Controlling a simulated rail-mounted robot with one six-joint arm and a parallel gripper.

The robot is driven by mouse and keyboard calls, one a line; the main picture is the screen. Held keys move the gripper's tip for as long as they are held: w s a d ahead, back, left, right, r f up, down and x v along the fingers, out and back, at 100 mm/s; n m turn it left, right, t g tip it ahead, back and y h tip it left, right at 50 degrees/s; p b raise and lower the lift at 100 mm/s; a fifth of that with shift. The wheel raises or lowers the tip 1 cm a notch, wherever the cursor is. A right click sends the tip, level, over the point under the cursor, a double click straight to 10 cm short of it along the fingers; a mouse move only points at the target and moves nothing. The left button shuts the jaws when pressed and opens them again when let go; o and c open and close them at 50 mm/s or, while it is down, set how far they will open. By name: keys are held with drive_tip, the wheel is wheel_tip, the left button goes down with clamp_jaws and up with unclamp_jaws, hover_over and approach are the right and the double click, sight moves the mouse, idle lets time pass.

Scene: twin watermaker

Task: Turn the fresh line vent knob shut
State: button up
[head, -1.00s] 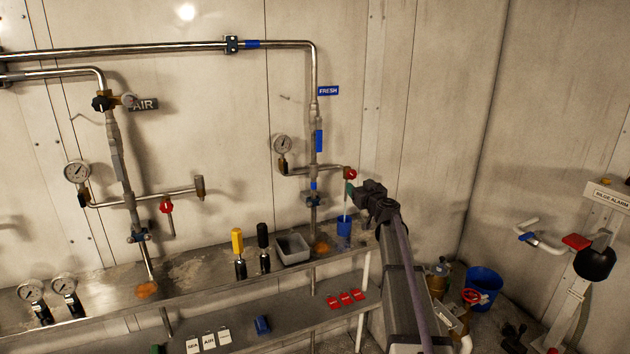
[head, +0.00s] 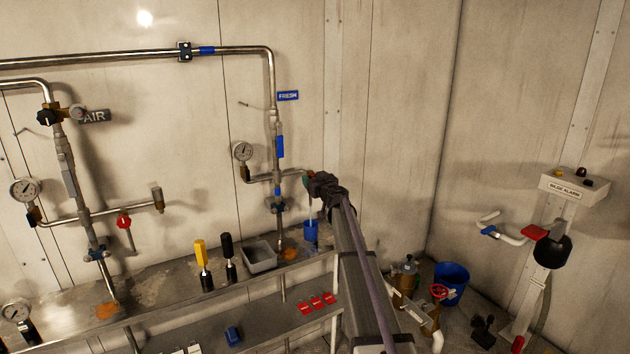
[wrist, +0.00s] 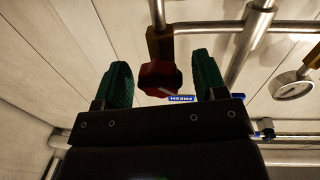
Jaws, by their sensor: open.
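The fresh line vent knob (wrist: 160,77) is dark red and faceted in the wrist view, on a brass fitting (wrist: 160,43). My gripper (wrist: 163,82) is open, its two green fingertips on either side of the knob with visible gaps. I cannot tell how deep the knob sits between them. In the head view my gripper (head: 308,184) is at the right end of the fresh branch pipe (head: 272,178) and hides most of the knob.
The blue FRESH label (head: 288,96) is on the wall above. A pressure gauge (head: 242,151) stands left of the vent. A grey tray (head: 260,254) and yellow and black-handled tools are on the shelf (head: 165,285).

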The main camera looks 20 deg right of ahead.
drive_tip(key=c, duration=0.9)
drive_tip(key=m, duration=0.4)
drive_tip(key=shift+p, duration=0.3)
drive_tip(key=o, duration=0.9)
drive_tip(key=s, duration=1)
drive_tip(key=shift+s+r, duration=0.15)
drive_tip(key=shift+s, duration=0.25)
drive_tip(key=shift+d, duration=0.1)
